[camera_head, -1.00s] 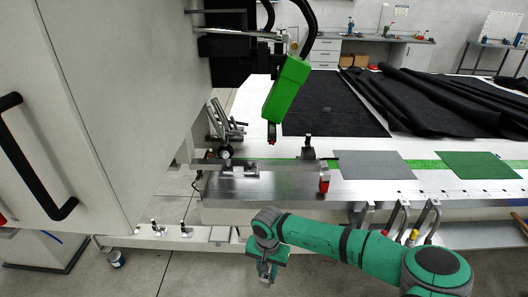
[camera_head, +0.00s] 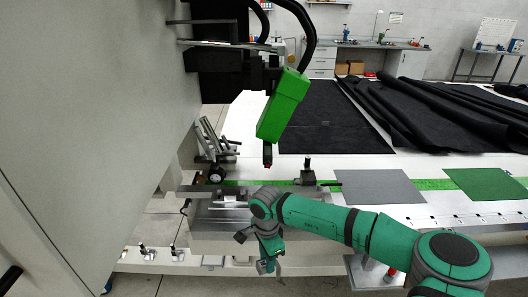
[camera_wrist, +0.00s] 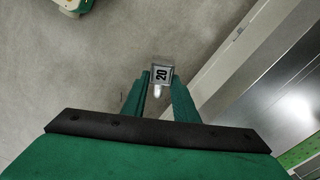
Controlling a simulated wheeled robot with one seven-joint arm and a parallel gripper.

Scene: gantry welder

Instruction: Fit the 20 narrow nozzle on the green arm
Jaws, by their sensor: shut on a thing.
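The 20 nozzle (camera_wrist: 161,74) is a small grey metal block marked "20", with a pale tip below it, between my gripper's fingertips in the wrist view. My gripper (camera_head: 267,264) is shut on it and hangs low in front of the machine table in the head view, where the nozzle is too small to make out. The green arm (camera_head: 283,104) hangs tilted from the black carriage above the table. Its lower end (camera_head: 267,155) is dark with a red tip. My gripper is below and in front of this end, well apart from it.
The metal table edge (camera_head: 215,212) with a small fixture lies behind my gripper. A grey sheet (camera_head: 378,187) and a green sheet (camera_head: 487,184) lie on the table. A large grey cabinet (camera_head: 90,120) fills the left. Bare floor shows under my gripper in the wrist view.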

